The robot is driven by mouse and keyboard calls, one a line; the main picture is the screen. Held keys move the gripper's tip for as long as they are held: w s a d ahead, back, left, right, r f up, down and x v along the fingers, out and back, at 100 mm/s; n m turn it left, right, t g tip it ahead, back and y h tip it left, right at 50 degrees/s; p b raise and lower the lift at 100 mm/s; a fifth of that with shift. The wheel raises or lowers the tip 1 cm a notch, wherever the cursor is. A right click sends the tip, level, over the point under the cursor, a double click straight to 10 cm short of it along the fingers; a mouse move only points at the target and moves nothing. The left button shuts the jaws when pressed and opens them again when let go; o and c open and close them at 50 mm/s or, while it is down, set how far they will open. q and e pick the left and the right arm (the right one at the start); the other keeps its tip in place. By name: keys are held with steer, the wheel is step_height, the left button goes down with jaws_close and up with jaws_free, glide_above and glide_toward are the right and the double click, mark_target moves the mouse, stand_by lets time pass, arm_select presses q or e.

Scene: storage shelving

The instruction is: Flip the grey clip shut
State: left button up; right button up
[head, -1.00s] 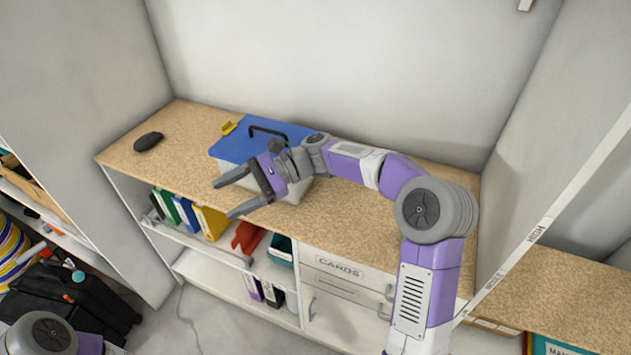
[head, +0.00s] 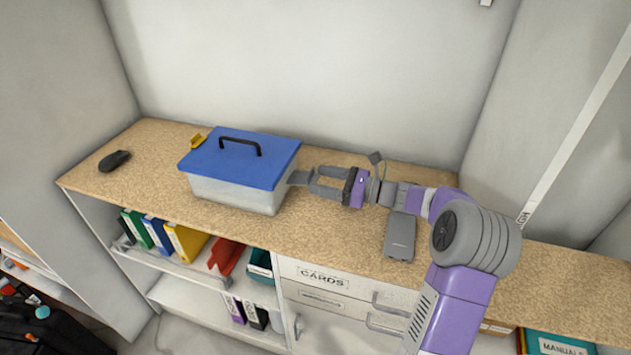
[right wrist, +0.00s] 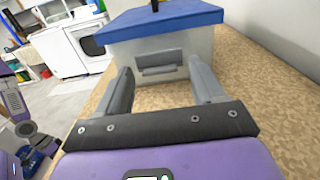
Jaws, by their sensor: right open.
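A box with a blue lid (head: 240,158) and translucent body (head: 235,194) stands on the wooden counter; it also shows in the right wrist view (right wrist: 165,24). The grey clip (head: 299,178) sticks out from the box's right end, below the lid, and looks flipped out. In the right wrist view the clip (right wrist: 158,62) is straight ahead, centred beyond my fingers. My right gripper (head: 314,181) is open and empty, its fingers pointing at that end of the box. Whether a fingertip touches the clip is unclear. My left gripper is out of view.
A black mouse (head: 115,160) lies on the counter (head: 330,232) at left. A grey device (head: 400,238) lies under my right forearm. A wall stands behind. Binders (head: 185,242) fill the shelf below.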

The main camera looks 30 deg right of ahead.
mark_target(309, 173)
steer(key=shift+x, duration=1.25)
steer(key=c, duration=1.2)
steer(key=shift+r+p, duration=0.25)
steer(key=shift+p, duration=0.25)
steer(key=r+g+h+p, duration=0.1)
steer(key=p, duration=0.4)
steer(key=r+g+h+p, duration=0.1)
steer(key=g+p, duration=0.1)
steer(key=p, duration=0.4)
steer(key=w+a+r+g+h+p, duration=0.1)
steer(key=p, duration=0.5)
steer(key=shift+w+r+g+h, duration=0.1)
steer(key=shift+r+g+h, duration=0.05)
steer(key=shift+g+h, duration=0.25)
steer(key=shift+w+a+g+h+p, duration=0.15)
steer(key=shift+g+h+p, duration=0.2)
steer(key=shift+p, duration=1.1)
